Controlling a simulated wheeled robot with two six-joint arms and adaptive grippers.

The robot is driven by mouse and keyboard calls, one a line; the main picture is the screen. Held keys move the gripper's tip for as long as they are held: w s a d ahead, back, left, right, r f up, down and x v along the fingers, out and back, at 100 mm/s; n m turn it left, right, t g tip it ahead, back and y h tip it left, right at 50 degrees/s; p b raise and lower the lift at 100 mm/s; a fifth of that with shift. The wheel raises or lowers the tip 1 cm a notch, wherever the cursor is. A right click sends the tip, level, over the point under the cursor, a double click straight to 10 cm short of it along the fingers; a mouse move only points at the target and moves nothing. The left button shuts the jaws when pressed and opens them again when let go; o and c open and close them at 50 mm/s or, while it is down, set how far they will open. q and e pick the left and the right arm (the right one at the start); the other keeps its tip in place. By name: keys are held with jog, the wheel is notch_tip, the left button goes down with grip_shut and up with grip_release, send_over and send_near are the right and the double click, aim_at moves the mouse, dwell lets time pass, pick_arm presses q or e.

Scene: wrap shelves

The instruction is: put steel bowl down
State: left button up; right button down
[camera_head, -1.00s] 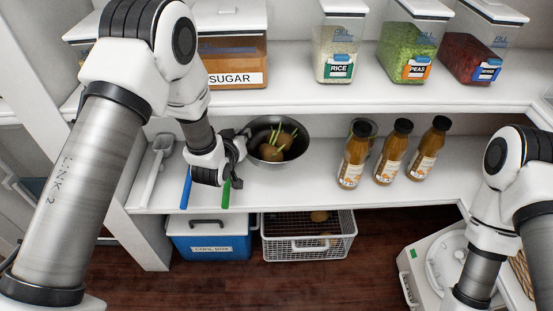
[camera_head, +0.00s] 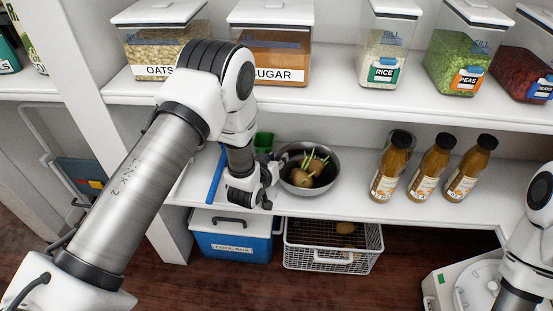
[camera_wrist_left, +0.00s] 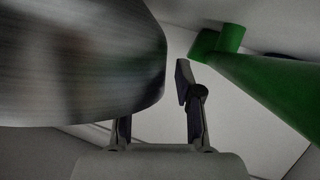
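The steel bowl (camera_head: 329,183) is on the middle shelf, upright, with brown sprouting vegetables (camera_head: 312,170) inside. Its rounded metal side (camera_wrist_left: 80,65) fills the upper left of the left wrist view. My left gripper (camera_head: 273,178) is at the bowl's left side. In the wrist view the fingers (camera_wrist_left: 158,100) stand apart; a gap shows between the right finger and the bowl. The left fingertip is hidden behind the bowl, so contact there cannot be seen. The bowl's underside is also hidden. My right gripper is out of view.
A blue handle (camera_head: 217,175) is left of the gripper. Several bottles (camera_head: 431,172) stand right of the bowl, with clear shelf between. A wire basket (camera_head: 333,262) and blue cool box (camera_head: 230,246) are below.

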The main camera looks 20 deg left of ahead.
pick_arm(q)
jog(key=shift+r, duration=0.25)
jog(key=p+v, duration=0.2)
jog(key=v, duration=1)
jog(key=shift+p, duration=0.3)
jog(key=shift+f, duration=0.15)
